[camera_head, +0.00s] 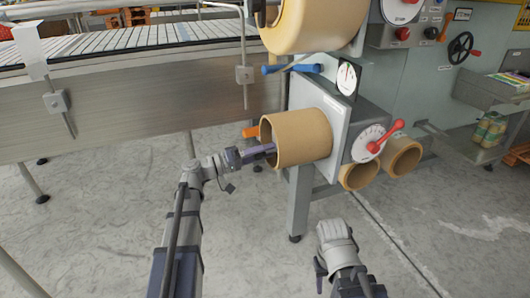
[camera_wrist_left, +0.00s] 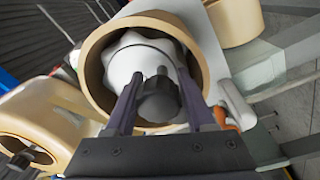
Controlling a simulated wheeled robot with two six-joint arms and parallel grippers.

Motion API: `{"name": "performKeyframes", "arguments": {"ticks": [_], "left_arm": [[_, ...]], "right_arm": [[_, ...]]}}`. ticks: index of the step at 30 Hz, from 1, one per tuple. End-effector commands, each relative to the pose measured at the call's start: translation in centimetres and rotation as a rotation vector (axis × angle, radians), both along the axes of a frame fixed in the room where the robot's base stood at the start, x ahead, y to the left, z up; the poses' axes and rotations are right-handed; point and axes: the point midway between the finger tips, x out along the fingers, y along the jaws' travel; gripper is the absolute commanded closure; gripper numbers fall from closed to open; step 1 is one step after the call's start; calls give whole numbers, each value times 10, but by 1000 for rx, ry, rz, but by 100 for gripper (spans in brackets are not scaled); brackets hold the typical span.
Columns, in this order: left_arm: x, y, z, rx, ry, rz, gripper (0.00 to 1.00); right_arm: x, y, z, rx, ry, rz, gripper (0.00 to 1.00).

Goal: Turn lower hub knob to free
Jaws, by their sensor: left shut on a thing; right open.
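The lower hub knob (camera_wrist_left: 158,104) is dark grey and lobed. It sits at the centre of a white hub (camera_wrist_left: 135,62) inside a tan cardboard roll (camera_wrist_left: 200,82). My left gripper (camera_wrist_left: 160,78) is shut on the knob, with a finger on each side, in the left wrist view. In the head view the left gripper (camera_head: 268,150) reaches into the open left end of the tan roll (camera_head: 307,136), which hides the knob there. My right gripper (camera_head: 335,240) is open and empty, low over the floor, away from the machine.
A larger tan roll (camera_head: 315,25) hangs above. A blue lever (camera_head: 290,69) and an orange handle (camera_head: 250,132) are close to the lower roll. A dial with a red lever (camera_head: 386,137) is to its right. A conveyor (camera_head: 110,100) runs along the left. The floor in front is clear.

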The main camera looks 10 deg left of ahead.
Motion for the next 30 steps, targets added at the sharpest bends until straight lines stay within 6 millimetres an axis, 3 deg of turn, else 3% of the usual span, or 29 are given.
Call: {"name": "performKeyframes", "arguments": {"ticks": [9, 10, 15, 24, 30], "left_arm": [[4, 4, 4, -11, -8, 11, 100], [4, 4, 4, -10, -8, 11, 42], [3, 3, 4, -10, -6, 9, 23], [0, 4, 2, -8, -4, 6, 21], [-15, 27, -1, -9, -4, 9, 21]], "right_arm": [[0, 0, 1, 0, 0, 0, 50], [0, 0, 1, 0, 0, 0, 50], [0, 0, 1, 0, 0, 0, 50], [0, 0, 0, 0, 0, 0, 50], [0, 0, -3, -1, 0, 0, 50]]}}
